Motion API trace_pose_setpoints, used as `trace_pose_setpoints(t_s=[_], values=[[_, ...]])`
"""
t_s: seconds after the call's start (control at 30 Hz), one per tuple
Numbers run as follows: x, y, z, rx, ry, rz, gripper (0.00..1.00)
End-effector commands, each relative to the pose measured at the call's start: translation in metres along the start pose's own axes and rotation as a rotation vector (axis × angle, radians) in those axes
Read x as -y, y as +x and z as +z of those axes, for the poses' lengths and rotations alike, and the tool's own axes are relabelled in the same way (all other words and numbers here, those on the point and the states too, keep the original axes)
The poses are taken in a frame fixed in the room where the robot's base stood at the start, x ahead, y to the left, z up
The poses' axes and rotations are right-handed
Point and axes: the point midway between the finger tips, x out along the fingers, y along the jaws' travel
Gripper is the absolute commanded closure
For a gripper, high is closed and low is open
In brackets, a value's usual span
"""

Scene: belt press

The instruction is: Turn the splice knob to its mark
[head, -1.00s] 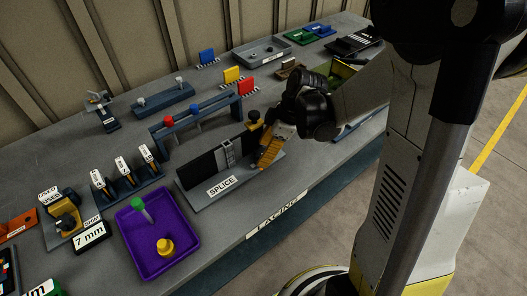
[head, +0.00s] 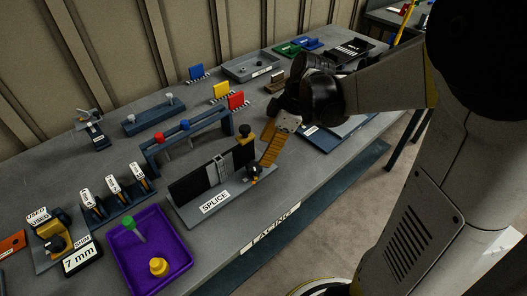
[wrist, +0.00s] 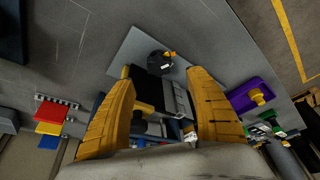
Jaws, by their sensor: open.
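The splice station's grey base (head: 186,214) carries a SPLICE label, dark belt pieces (head: 187,187) and a metal clamp (head: 219,167). The black splice knob (head: 255,170) sits at the base's right end. In the wrist view the knob (wrist: 159,62) shows an orange pointer toward the right and a small pale spot; I cannot tell whether they line up with a mark. My gripper (head: 266,146) is open and empty, its yellow fingers just right of and above the knob. In the wrist view the knob lies between and slightly beyond the fingertips (wrist: 163,72); no contact is visible.
A yellow block with a black top (head: 245,133) stands behind the knob, close to the fingers. A blue rack (head: 188,139) with red and blue knobs is behind the station. A purple tray (head: 184,259) is at the front left. Bare table lies along the front edge.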

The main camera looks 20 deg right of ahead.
Motion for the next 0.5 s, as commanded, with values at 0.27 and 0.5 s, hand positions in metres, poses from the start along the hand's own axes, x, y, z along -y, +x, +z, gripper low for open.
trace_pose_setpoints(t_s=[0.27, 0.5], values=[[0.005, -0.006, -0.021, 0.175, 0.439, 0.014, 0.36], [0.006, -0.015, -0.040, 0.319, 0.888, 0.152, 0.36]])
